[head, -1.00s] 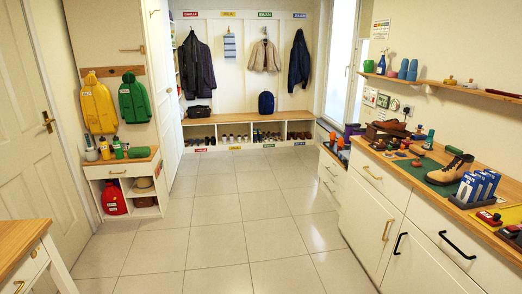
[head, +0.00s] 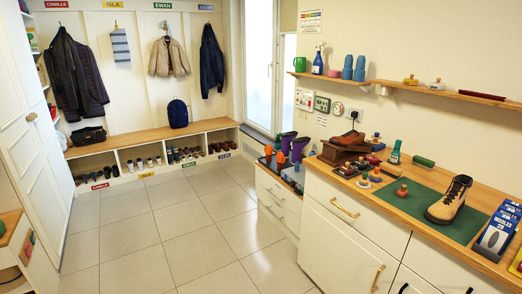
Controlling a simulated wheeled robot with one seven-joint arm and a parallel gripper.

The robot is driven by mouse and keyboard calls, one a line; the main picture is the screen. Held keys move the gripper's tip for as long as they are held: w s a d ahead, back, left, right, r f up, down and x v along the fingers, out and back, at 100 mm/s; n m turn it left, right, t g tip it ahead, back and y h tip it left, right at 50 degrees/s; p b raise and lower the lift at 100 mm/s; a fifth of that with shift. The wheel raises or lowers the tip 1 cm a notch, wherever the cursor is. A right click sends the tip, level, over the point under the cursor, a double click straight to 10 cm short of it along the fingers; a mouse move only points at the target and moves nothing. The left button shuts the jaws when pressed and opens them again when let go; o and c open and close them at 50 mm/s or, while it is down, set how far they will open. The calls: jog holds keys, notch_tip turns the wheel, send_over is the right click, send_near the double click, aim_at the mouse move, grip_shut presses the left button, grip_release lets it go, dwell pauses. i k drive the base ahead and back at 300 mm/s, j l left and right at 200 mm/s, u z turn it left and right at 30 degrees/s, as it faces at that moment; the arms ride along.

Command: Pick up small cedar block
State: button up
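I cannot pick out the small cedar block with certainty in the head view. Several small wooden-looking and coloured items, such as an orange-brown knobbed piece (head: 402,190), stand on the wooden counter (head: 456,247) at the right, too small to tell apart. A green mat (head: 415,203) lies on the counter with a tan and black boot (head: 449,201) on it. A brown shoe (head: 348,138) rests on a dark wooden stand (head: 343,155) towards the counter's far end. My gripper is not in view.
Blue insole boxes (head: 497,232) stand at the counter's near right. A wall shelf (head: 430,90) above holds cups, bottles and knobbed items. A cubby bench (head: 150,143) with shoes stands at the back. The tiled floor (head: 165,235) is clear in the middle.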

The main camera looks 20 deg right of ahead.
aim_at(402, 191)
jog(key=i+j+z, duration=0.1)
jog(key=i+z, duration=0.35)
jog(key=i+j+z, duration=0.25)
jog(key=z, duration=0.25)
jog(key=i+j+z, duration=0.3)
jog(key=z, duration=0.15)
jog(key=i+j+z, duration=0.2)
jog(key=j+z, duration=0.3)
jog(key=i+j+z, duration=0.15)
jog(key=j+z, duration=0.35)
jog(key=j, duration=0.2)
jog(key=j+z, duration=0.45)
jog(key=j, duration=0.3)
jog(key=k+j+z, duration=0.1)
jog(key=j+z, duration=0.4)
jog(key=j, duration=0.2)
